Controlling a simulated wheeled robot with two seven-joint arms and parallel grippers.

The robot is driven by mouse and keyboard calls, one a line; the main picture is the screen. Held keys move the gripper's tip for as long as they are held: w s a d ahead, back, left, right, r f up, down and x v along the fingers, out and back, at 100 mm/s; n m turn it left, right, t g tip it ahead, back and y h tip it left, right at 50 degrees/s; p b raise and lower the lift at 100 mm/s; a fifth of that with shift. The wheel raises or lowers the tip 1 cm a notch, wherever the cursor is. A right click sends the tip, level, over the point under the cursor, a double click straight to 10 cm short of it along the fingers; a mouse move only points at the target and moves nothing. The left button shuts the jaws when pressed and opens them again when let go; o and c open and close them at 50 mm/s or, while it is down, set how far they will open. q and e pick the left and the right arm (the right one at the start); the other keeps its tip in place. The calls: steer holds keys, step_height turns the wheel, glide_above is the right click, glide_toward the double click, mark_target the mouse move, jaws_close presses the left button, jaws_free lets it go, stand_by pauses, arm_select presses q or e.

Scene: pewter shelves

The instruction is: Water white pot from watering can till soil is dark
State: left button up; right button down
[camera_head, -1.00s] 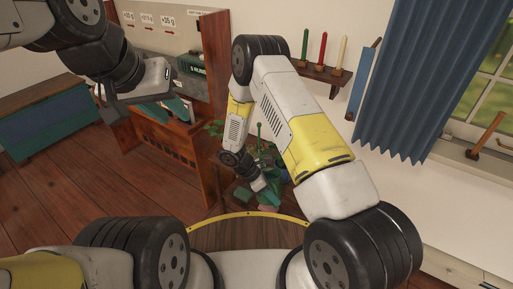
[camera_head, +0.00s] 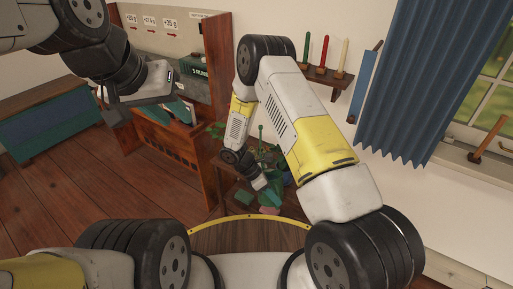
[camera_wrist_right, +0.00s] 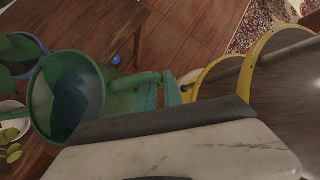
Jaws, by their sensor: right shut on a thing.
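The green watering can (camera_wrist_right: 62,100) fills the left of the right wrist view, its round open top facing the camera. My right gripper (camera_wrist_right: 160,92) is shut on its green handle, with teal fingers on either side. In the head view my right gripper (camera_head: 263,187) is low over a small plant stand, and the can blends into green shapes there. A white pot (camera_wrist_right: 10,124) with green leaves shows at the left edge, beside the can and partly cut off. Its soil is mostly hidden.
A blue pot (camera_wrist_right: 40,48) with broad leaves stands beside the can. A wooden cabinet (camera_head: 213,70) is behind my left gripper. A blue chest (camera_head: 50,122) is at left. A wall shelf (camera_head: 325,72) holds candles. The wooden floor (camera_head: 100,185) at left is clear.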

mark_target(274, 205)
steer(key=shift+w+r+g, duration=0.15)
steer(key=shift+r+g, duration=0.05)
steer(key=shift+r, duration=0.5)
steer(key=shift+w+r+g, duration=0.1)
steer(key=shift+r+g, duration=0.1)
steer(key=shift+r, duration=0.45)
stand_by(1.8)
steer(key=shift+r, duration=0.45)
stand_by(0.4)
step_height(274, 205, down, 14)
steer(key=m+t, duration=0.1)
steer(key=t, duration=0.3)
steer(key=shift+w+y, duration=0.2)
steer(key=shift+y, duration=0.2)
steer(key=shift+a+r, duration=0.1)
steer(key=shift+r, duration=0.1)
steer(key=shift+r, duration=2.4)
